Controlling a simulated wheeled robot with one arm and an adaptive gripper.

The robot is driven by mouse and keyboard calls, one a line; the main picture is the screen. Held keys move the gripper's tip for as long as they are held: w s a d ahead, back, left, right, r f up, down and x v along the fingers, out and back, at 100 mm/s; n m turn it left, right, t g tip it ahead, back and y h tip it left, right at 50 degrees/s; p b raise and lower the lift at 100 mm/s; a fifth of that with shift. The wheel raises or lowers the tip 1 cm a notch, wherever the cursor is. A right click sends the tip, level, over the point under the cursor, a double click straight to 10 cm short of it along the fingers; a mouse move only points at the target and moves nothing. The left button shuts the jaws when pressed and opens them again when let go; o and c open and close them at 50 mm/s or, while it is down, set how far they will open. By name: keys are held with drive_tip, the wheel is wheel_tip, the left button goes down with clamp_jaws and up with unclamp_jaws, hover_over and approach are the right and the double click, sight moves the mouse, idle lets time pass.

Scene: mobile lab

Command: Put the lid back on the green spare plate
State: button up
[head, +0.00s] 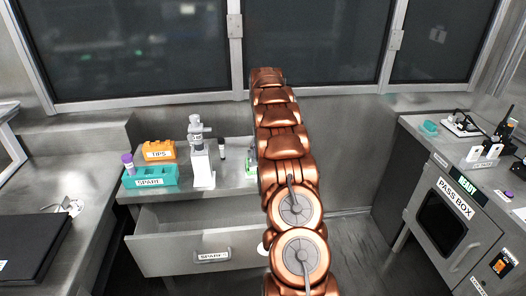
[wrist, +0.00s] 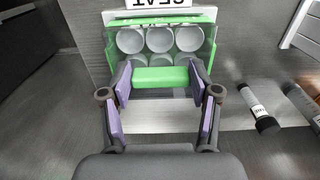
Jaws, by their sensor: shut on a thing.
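In the wrist view my gripper (wrist: 160,80) is shut on a green bar, which looks like the grip of the lid (wrist: 160,77). Its purple-padded fingers press the bar's two ends. Just beyond the bar is the green spare plate (wrist: 158,20), with a green rim and round grey wells. The lid's outline is hard to make out, and I cannot tell whether it touches the plate. In the head view only a sliver of green (head: 250,172) shows on the bench, beside my copper arm, which hides my gripper and most of the plate.
A SEAT label (wrist: 160,3) lies beyond the plate. A black-capped tube (wrist: 265,118) stands to its right. A white instrument (head: 201,160), teal SPARE rack (head: 165,182) and orange TIPS box (head: 160,148) are to the left. The SPARE drawer (head: 165,243) below is open.

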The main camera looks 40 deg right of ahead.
drive_tip(key=shift+f+b, duration=0.5)
drive_tip(key=shift+f, duration=1)
drive_tip(key=o, duration=1.1)
drive_tip(key=shift+c, duration=0.2)
drive_tip(key=shift+r, duration=0.1)
wheel_tip(320, 180, up, 6)
drive_tip(key=shift+r, duration=0.65)
